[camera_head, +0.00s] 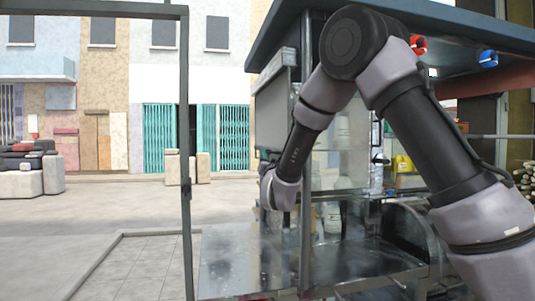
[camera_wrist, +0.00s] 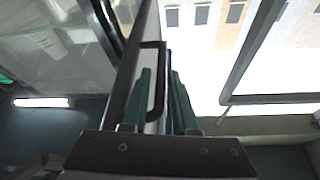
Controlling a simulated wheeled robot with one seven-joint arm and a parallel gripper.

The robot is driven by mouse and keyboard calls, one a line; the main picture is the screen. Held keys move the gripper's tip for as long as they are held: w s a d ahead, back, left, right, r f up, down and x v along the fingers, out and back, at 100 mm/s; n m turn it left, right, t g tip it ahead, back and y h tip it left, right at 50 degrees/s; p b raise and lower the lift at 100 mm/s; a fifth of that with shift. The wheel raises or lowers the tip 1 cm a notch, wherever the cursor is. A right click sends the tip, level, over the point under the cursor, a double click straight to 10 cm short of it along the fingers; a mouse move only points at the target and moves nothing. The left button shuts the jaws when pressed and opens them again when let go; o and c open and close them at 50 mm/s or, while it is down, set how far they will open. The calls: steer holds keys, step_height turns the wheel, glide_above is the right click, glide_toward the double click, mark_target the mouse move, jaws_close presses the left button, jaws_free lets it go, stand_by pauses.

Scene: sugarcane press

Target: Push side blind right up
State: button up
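The side blind (camera_wrist: 139,62) shows nearly edge-on in the wrist view as a dark-edged panel running up from my gripper. A black U-shaped handle (camera_wrist: 158,88) sticks out from it. My gripper (camera_wrist: 160,76) has its two green fingers apart, one on each side of the handle's bar; whether either finger touches it I cannot tell. In the head view, my wrist is low at the left side of the stall, beside a grey panel (camera_head: 271,112) that hangs under the roof edge and may be this blind. My fingertips are hidden there.
A metal post (camera_head: 306,150) stands close to my forearm. The stall's roof (camera_head: 370,22) overhangs my arm. A steel counter (camera_head: 240,262) lies below my wrist. A thin dark frame (camera_head: 185,150) stands at the left, with open paved ground (camera_head: 110,215) beyond.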

steer(key=shift+x, duration=0.9)
jaws_close()
stand_by(0.9)
